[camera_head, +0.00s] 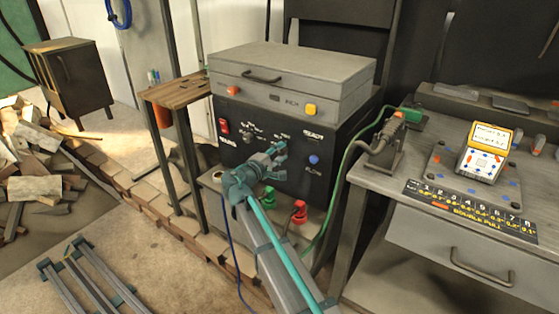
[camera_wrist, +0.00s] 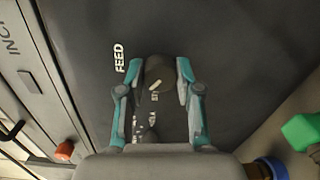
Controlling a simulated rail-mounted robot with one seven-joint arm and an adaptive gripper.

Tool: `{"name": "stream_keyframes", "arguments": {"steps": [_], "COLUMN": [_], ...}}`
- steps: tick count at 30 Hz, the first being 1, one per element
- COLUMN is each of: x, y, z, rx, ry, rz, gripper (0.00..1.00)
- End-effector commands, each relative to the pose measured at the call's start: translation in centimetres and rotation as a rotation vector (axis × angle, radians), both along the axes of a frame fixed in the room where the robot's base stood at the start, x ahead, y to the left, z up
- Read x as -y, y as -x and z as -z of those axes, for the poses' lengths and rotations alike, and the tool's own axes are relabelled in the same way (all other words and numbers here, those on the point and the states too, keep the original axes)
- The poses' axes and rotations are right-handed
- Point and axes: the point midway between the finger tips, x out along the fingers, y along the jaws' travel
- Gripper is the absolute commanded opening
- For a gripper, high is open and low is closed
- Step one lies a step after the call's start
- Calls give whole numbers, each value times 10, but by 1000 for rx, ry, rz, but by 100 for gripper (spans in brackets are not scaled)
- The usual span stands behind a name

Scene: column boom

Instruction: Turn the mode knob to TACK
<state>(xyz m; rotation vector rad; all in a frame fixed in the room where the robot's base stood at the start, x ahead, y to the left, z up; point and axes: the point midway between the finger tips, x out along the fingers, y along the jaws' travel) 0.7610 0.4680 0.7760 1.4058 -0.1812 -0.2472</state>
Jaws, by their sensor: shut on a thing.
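My gripper (camera_wrist: 161,75) has its two teal fingers on either side of a dark round knob (camera_wrist: 158,73) on the black front panel, and is shut on it. The knob's white pointer mark slants in the wrist view. Small white lettering below the knob is partly readable, starting with "ST"; I cannot make out TACK. In the head view my gripper (camera_head: 275,158) reaches the panel of the welder (camera_head: 225,160) and hides the knob. Another dark knob (camera_wrist: 146,136) shows partly between the fingers near the palm.
Red and green connectors (camera_head: 299,212) sit below. A green cable (camera_head: 345,165) runs to the torch on the right bench (camera_head: 375,174).

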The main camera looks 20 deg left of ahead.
Motion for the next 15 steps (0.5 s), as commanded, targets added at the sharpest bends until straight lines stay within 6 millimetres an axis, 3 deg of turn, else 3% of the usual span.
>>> {"name": "stream_keyframes", "arguments": {"steps": [15], "x": [0], "y": [0], "z": [1], "rx": [37], "ry": [-153], "rz": [-1], "gripper": [0]}}
